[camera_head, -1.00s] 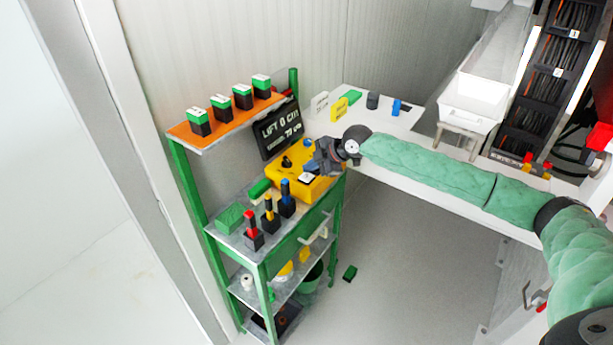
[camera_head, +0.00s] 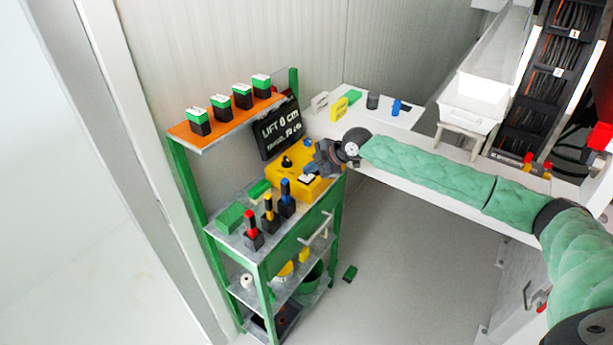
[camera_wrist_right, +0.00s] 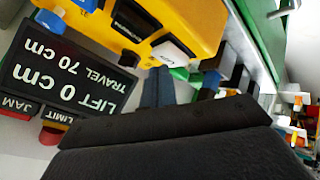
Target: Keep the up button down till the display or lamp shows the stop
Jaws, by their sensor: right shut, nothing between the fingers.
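The yellow control box (camera_head: 284,177) stands on the shelf rack's middle shelf. It carries a black knob (camera_wrist_right: 130,58), a white-labelled part (camera_wrist_right: 175,50) and a blue part (camera_wrist_right: 50,20); I cannot tell which is the up button. The black display (camera_head: 278,130) behind it reads LIFT 0 cm, TRAVEL 70 cm; it shows upside down in the right wrist view (camera_wrist_right: 62,78). Below it there, labels JAM (camera_wrist_right: 17,106) and LIMIT (camera_wrist_right: 56,115) sit by red parts. My right gripper (camera_head: 316,165) is shut and empty at the box's right side; contact is unclear. My left gripper is out of view.
Red, yellow and blue-handled switches (camera_head: 268,210) stand in front of the box. A green block (camera_head: 229,217) lies at the shelf's left. An orange shelf (camera_head: 188,131) with several green-topped blocks is above. A white counter (camera_head: 361,117) lies behind my right arm.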

